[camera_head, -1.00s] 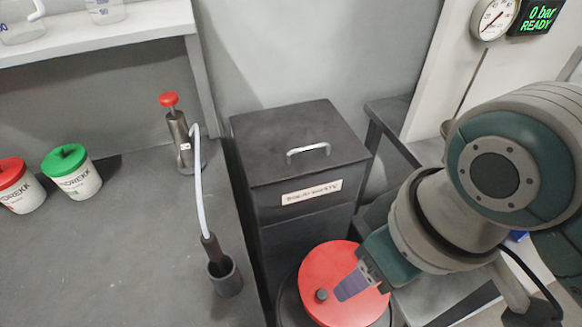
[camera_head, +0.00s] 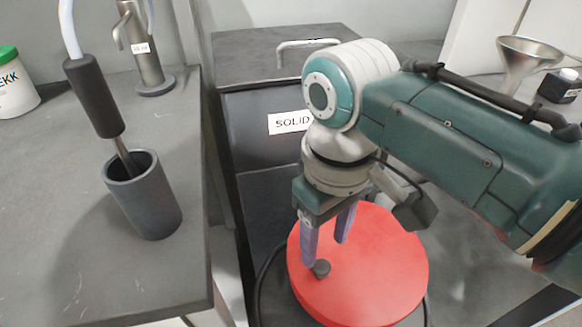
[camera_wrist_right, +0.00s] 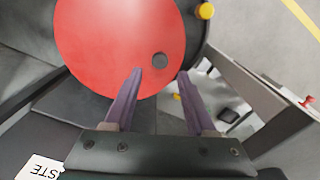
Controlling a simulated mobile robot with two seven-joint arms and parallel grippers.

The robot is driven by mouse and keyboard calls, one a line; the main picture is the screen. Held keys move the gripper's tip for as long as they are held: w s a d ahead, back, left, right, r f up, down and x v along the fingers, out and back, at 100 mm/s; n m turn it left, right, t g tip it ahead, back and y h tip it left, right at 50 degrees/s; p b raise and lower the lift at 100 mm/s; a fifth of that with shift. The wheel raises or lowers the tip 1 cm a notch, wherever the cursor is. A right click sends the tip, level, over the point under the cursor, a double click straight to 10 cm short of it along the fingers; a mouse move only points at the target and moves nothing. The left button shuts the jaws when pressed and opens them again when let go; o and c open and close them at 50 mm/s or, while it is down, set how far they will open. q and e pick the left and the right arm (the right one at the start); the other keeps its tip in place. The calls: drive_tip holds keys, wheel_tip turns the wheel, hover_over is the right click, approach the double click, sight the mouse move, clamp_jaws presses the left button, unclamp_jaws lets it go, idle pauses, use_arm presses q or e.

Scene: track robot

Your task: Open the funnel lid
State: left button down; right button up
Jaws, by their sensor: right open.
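A round red lid (camera_head: 385,262) with a small dark knob (camera_head: 321,269) lies on top of a dark round container at the bottom centre. My right gripper (camera_head: 325,252) points down over the lid, open, with its two purple fingers apart. In the right wrist view the red lid (camera_wrist_right: 105,40) fills the upper left and the knob (camera_wrist_right: 159,60) appears between and just beyond the fingertips (camera_wrist_right: 160,74). Whether a finger touches the knob or lid cannot be told. The lid looks closed. My left gripper is not in view.
A dark bin (camera_head: 262,62) with a metal handle and a white label stands behind the lid. A grey cup (camera_head: 145,205) holding a black-handled tool stands on the left bench. A metal funnel (camera_head: 527,52) and a dark bottle (camera_head: 560,85) stand at the upper right.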

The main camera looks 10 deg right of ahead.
sight(322, 267)
wheel_tip(322, 267, down, 7)
drive_tip(key=b, duration=0.3)
drive_tip(key=shift+c, duration=0.2)
clamp_jaws()
idle(1.2)
